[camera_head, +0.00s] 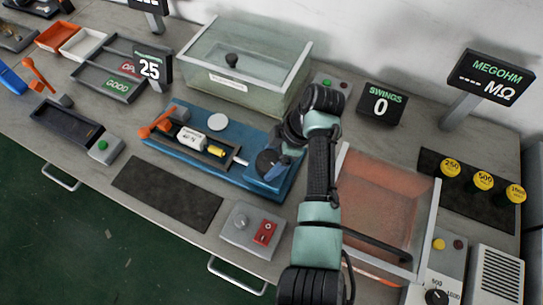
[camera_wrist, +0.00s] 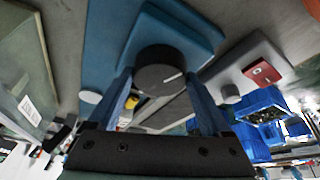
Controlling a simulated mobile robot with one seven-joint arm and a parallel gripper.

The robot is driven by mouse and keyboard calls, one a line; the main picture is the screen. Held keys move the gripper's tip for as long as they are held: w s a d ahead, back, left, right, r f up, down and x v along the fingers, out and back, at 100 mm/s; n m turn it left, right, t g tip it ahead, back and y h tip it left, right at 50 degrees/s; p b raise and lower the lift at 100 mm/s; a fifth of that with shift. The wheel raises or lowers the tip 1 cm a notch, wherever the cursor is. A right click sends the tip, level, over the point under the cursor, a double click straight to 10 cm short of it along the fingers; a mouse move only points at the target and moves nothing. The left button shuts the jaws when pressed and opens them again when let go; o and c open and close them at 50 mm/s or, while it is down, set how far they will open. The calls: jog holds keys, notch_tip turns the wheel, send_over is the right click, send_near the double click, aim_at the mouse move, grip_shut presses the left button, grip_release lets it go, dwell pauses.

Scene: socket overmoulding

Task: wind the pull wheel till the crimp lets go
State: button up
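The pull wheel (camera_head: 268,161) is a dark round knob on the raised right end of the blue pull rig (camera_head: 200,170). In the wrist view the wheel (camera_wrist: 160,70) has a pale index line pointing right. My gripper (camera_head: 284,158) is over that end, and its blue fingers (camera_wrist: 160,78) are spread on either side of the wheel. I see no clear contact with it. A yellow piece (camera_head: 216,151), probably the crimp, sits in the rig's channel beside a white labelled cylinder (camera_head: 192,138). A thin rod runs from there toward the wheel. An orange lever (camera_head: 157,122) is at the rig's left.
A grey box with a red switch (camera_head: 264,232) stands in front of the rig. A glass-walled case (camera_head: 240,70) is behind it. A clear-walled bin (camera_head: 385,205) is right of my arm. A black mat (camera_head: 166,193) lies bare at the table's front.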

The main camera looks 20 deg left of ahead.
jog(key=c, duration=0.6)
jog(key=shift+o, duration=0.2)
jog(key=shift+r, duration=0.1)
